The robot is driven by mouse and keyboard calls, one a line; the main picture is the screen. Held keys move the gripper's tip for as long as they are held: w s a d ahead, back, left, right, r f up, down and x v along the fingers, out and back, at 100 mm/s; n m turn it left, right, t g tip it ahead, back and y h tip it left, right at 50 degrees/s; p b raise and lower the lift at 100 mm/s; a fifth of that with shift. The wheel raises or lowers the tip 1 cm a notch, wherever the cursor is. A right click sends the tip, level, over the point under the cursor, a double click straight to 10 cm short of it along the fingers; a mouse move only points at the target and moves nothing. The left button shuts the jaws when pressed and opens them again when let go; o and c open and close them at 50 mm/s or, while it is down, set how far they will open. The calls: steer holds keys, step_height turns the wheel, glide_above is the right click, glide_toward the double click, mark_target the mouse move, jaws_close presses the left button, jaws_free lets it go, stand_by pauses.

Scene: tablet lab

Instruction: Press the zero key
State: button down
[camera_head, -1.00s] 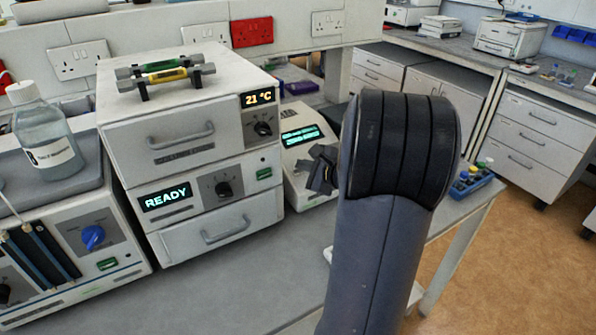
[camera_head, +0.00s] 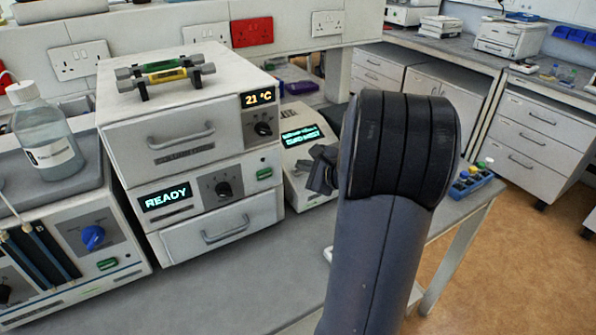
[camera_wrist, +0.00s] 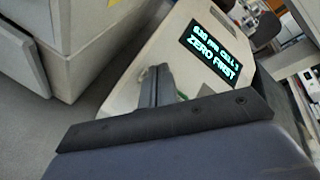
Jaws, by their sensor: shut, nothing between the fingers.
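A pale benchtop instrument (camera_head: 294,185) stands right of the stacked white units, with a lit two-line display (camera_head: 301,136). In the wrist view, the same instrument (camera_wrist: 150,55) fills the middle, and the lower line of its display (camera_wrist: 212,50) reads "ZERO FIRST". My gripper (camera_head: 318,172) is shut and empty, over the right front of the instrument, below the display. In the wrist view, my fingertips (camera_wrist: 157,78) are against the pale casing in the picture; I cannot tell whether they touch it. I cannot make out the zero key; my gripper and arm cover part of the casing.
The stacked white units (camera_head: 195,190) stand close on the left, with a rack (camera_head: 165,72) on top. A bottle (camera_head: 45,135) is at the far left. A blue tray of small items (camera_head: 470,183) lies right of my arm. The grey bench in front is clear.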

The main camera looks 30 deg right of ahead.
steer(key=shift+f, duration=0.15)
steer(key=shift+w+f+b, duration=0.2)
steer(key=shift+f+b, duration=0.1)
steer(key=shift+b, duration=0.35)
steer(key=shift+w+f+b, duration=0.15)
steer(key=shift+f+b, duration=0.15)
steer(key=shift+b, duration=0.15)
stand_by(0.5)
steer(key=shift+r, duration=0.1)
steer(key=shift+s+r+p, duration=0.35)
steer(key=shift+r, duration=0.3)
steer(key=r+p, duration=0.1)
steer(key=s+r+p, duration=0.1)
steer(key=r, duration=0.1)
steer(key=s+r+p, duration=0.1)
steer(key=shift+r, duration=0.25)
stand_by(0.4)
stand_by(0.5)
